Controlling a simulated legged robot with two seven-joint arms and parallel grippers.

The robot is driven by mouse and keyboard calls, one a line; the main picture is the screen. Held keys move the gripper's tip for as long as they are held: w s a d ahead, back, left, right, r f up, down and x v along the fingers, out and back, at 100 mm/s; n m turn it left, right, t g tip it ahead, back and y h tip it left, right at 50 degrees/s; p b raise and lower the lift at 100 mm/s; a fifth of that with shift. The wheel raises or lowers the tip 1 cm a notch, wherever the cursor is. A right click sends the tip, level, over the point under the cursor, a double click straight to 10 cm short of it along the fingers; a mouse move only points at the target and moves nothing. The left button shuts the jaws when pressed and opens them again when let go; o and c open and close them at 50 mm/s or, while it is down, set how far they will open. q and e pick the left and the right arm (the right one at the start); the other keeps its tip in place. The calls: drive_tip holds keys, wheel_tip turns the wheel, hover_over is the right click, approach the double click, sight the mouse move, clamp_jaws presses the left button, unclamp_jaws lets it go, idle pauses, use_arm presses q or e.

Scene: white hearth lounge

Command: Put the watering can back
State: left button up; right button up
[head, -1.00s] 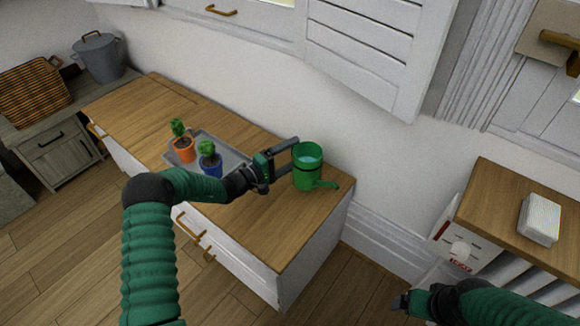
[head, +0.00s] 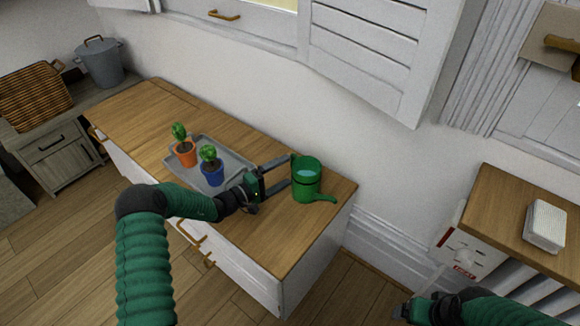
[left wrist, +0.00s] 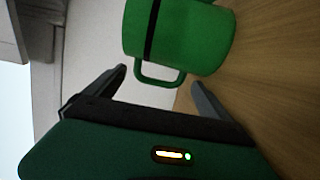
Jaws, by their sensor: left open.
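The green watering can (head: 306,181) stands upright on the wooden top of the white cabinet (head: 268,236), near its right end. Its spout points right, and water shows inside it. My left gripper (head: 282,172) is open, just left of the can, with its fingers toward it. In the left wrist view the can (left wrist: 190,38) is beyond the open fingers (left wrist: 158,85), and its handle (left wrist: 160,76) reaches into the gap between them. My right gripper (head: 403,309) is low at the right, over the floor; its jaws are too small to read.
A grey tray (head: 234,164) holds an orange pot (head: 186,154) and a blue pot (head: 212,174) with small plants, close to my left gripper. A wooden shelf (head: 492,212) with a white block (head: 545,226) is at the right. The wall is close behind the can.

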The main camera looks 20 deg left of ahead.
use_arm(q)
drive_tip(key=p+v, duration=0.2)
drive_tip(key=v, duration=0.5)
drive_tip(key=shift+s+a+r, duration=0.2)
drive_tip(key=shift+s, duration=0.1)
drive_tip(key=shift+s+a+f, duration=0.1)
drive_tip(key=shift+s+a, duration=0.1)
drive_tip(key=shift+s, duration=0.15)
use_arm(e)
drive_tip(key=v, duration=0.3)
drive_tip(key=shift+w+r, duration=0.1)
drive_tip(key=shift+w, duration=0.25)
drive_tip(key=shift+c, duration=0.2)
